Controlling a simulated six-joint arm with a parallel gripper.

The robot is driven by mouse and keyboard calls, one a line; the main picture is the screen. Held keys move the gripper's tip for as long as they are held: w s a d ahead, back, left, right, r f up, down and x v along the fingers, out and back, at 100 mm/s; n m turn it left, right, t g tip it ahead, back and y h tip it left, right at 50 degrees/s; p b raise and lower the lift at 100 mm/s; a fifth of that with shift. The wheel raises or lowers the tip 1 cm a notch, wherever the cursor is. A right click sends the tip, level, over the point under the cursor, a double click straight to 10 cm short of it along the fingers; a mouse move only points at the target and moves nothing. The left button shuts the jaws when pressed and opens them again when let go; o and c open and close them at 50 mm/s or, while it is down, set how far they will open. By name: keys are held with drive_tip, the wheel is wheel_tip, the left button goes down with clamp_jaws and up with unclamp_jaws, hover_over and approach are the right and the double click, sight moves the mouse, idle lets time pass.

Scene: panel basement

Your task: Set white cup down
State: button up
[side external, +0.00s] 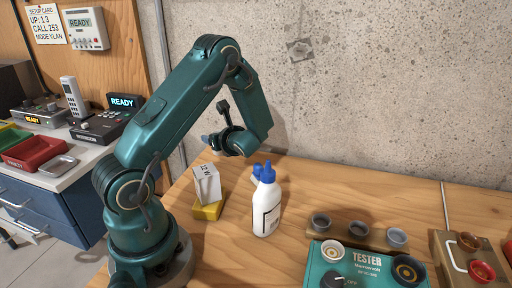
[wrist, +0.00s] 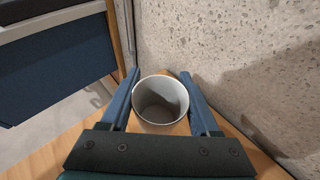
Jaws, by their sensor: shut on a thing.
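The white cup (wrist: 152,96) shows in the wrist view, seen from above into its empty inside. My gripper (wrist: 160,76) has one blue finger on each side of the cup and is shut on it. In the side external view my gripper (side external: 212,141) is near the concrete wall, behind the small white box. There the cup is mostly hidden or too small to make out clearly. Wooden tabletop (wrist: 65,145) shows around the cup in the wrist view, near the table's edge. I cannot tell whether the cup's base touches the table.
A white bottle with a blue cap (side external: 267,205) and a white box (side external: 207,184) on a yellow block (side external: 209,208) stand in front of my gripper. Small cups on a wooden rack (side external: 345,229) and a teal tester (side external: 340,272) are at right. The concrete wall (wrist: 255,60) is close.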

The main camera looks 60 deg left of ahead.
sight(219, 160)
drive_tip(key=shift+w+f, duration=0.1)
drive_tip(key=shift+f, duration=1.95)
drive_tip(key=shift+f, duration=0.1)
drive_tip(key=o, duration=1.3)
drive_tip(key=shift+d+r, duration=0.15)
drive_tip(key=shift+r, duration=0.05)
drive_tip(key=v, duration=0.3)
drive_tip(key=shift+r, duration=3.4)
